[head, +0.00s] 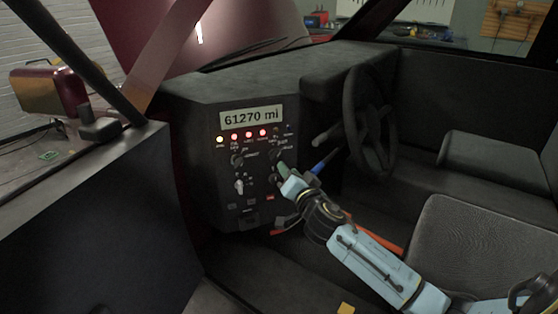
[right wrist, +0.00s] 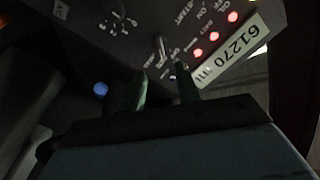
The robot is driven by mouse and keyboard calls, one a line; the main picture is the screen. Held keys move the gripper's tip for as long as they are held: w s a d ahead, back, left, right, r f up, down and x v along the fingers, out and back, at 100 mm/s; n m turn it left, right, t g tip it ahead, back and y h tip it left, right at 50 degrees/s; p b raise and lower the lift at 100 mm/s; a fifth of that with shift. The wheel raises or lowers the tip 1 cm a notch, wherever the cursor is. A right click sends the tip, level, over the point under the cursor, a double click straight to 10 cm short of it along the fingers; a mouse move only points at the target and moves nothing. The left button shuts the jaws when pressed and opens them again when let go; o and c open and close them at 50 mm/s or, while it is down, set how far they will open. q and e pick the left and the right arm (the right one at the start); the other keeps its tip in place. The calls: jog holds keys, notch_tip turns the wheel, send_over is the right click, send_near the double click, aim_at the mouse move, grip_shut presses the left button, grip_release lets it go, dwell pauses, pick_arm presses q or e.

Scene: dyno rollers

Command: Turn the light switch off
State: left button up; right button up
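The dark control panel (head: 228,180) stands left of the steering wheel, with a lit readout of 61270 mi and several knobs and switches. My right gripper (head: 284,170) is in front of the panel's right side, its green fingertips close to the controls there. In the right wrist view, the two green fingers (right wrist: 164,90) stand apart with a gap between them. A small lever switch (right wrist: 161,48) shows just beyond that gap, apart from the fingers as far as I can tell. Its label is too blurred to confirm it as the light switch. My left gripper is not in view.
Several lit red lamps (head: 248,134) sit below the readout (head: 251,116). A stalk with a blue part (head: 320,167) is just right of my gripper, and the steering wheel (head: 370,125) is beyond. Another knob (head: 238,160) and a pale key-like switch (head: 239,186) are further left.

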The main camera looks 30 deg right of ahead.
aim_at(278, 156)
jog(key=b+x, duration=0.1)
jog(key=x, duration=0.5)
jog(key=shift+w, duration=0.3)
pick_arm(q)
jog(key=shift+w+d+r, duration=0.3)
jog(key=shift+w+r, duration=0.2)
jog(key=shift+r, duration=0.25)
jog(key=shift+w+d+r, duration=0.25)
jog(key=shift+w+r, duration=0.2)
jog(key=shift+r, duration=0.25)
pick_arm(e)
jog(key=shift+w+d, duration=0.2)
jog(key=shift+w, duration=0.4)
grip_shut()
